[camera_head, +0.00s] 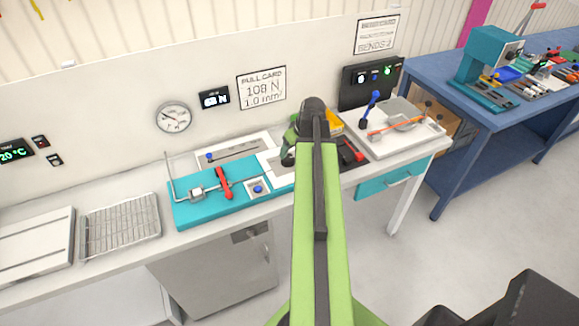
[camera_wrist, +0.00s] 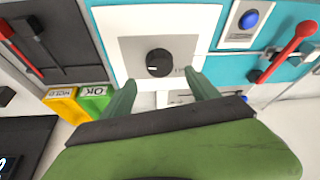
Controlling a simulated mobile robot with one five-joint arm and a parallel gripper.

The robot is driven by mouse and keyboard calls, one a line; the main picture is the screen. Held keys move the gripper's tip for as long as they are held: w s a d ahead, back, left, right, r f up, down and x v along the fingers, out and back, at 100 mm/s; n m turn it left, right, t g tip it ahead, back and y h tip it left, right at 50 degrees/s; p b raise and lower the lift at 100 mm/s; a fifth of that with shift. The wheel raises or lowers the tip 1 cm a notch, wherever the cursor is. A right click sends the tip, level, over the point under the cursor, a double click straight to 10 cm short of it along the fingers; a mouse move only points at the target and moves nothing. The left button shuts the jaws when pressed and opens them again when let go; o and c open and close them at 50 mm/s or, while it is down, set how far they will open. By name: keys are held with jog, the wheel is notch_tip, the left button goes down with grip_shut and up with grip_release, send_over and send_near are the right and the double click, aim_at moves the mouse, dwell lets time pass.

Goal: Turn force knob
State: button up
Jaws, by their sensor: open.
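The black round force knob (camera_wrist: 159,63) with a white pointer mark sits on a white plate (camera_wrist: 135,50) in the wrist view. The pointer mark is on the knob's left side. My gripper (camera_wrist: 162,90) is open, its two green fingers apart on either side just below the knob in that picture; I cannot tell whether they touch it. In the head view my gripper (camera_head: 287,150) is over the white plate (camera_head: 270,163), and my arm hides part of this area. The small display (camera_head: 214,98) seems to read 68 N.
A teal pull rig (camera_head: 210,210) with a red lever (camera_head: 223,182) and a blue button (camera_head: 258,189) lies left of my arm. The wrist view shows yellow (camera_wrist: 62,103) and green (camera_wrist: 95,100) bins. A round gauge (camera_head: 173,117) hangs behind. A wire rack (camera_head: 120,226) is farther left.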

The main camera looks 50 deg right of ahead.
aim_at(288, 158)
jog(key=b+x, duration=0.4)
jog(key=x, duration=0.2)
jog(key=shift+w+f, duration=0.15)
jog(key=shift+f, duration=0.2)
jog(key=shift+r, duration=0.1)
jog(key=c, duration=1.4)
